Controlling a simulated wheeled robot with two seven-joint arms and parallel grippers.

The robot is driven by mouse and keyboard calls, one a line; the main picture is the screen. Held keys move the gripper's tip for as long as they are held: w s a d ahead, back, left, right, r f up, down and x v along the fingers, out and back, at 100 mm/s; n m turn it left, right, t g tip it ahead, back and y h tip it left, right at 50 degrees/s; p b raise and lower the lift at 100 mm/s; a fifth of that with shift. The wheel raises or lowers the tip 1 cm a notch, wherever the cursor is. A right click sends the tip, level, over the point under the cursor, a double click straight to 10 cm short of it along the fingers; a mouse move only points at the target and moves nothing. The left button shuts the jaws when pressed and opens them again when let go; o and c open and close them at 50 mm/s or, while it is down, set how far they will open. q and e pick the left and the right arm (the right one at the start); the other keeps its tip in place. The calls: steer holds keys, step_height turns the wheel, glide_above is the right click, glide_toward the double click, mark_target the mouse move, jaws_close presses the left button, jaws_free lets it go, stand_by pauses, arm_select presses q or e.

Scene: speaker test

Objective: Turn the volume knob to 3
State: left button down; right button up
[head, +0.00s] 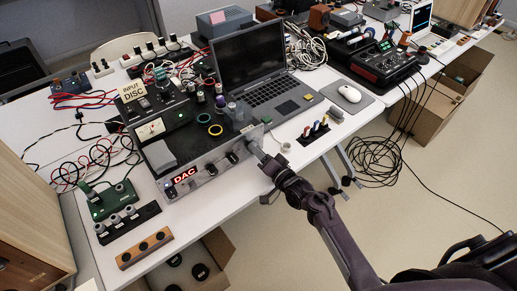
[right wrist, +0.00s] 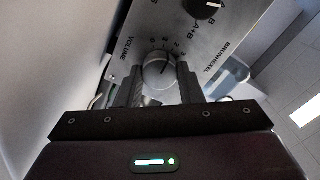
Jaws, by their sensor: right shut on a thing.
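The silver amplifier (head: 215,172) with a red DAC display sits on the white table, its front panel facing me. My right gripper (head: 258,153) reaches its right end in the head view. In the right wrist view, the round silver volume knob (right wrist: 159,74) sits under the VOLUME label on the panel. My right gripper (right wrist: 157,88) is shut on the knob, one finger on each side. The knob's dark mark points up and slightly right; the exact number it meets is too small to tell. In the head view the gripper mostly hides the knob. My left gripper is not in view.
A black selector knob (right wrist: 207,8) marked A, B and A+B is on the same panel. A laptop (head: 265,75) stands behind the amplifier. A small black stand with coloured plugs (head: 315,130) and a mouse (head: 346,94) lie to the right. Open floor lies in front.

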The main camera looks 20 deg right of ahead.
steer(key=m+p, duration=0.1)
steer(key=m, duration=0.3)
steer(key=shift+r+p, duration=0.1)
steer(key=shift+p, duration=0.3)
steer(key=shift+m+p, duration=0.55)
steer(key=shift+m, duration=1.15)
steer(key=o, duration=1)
steer(key=shift+c, duration=0.2)
steer(key=v, duration=0.8)
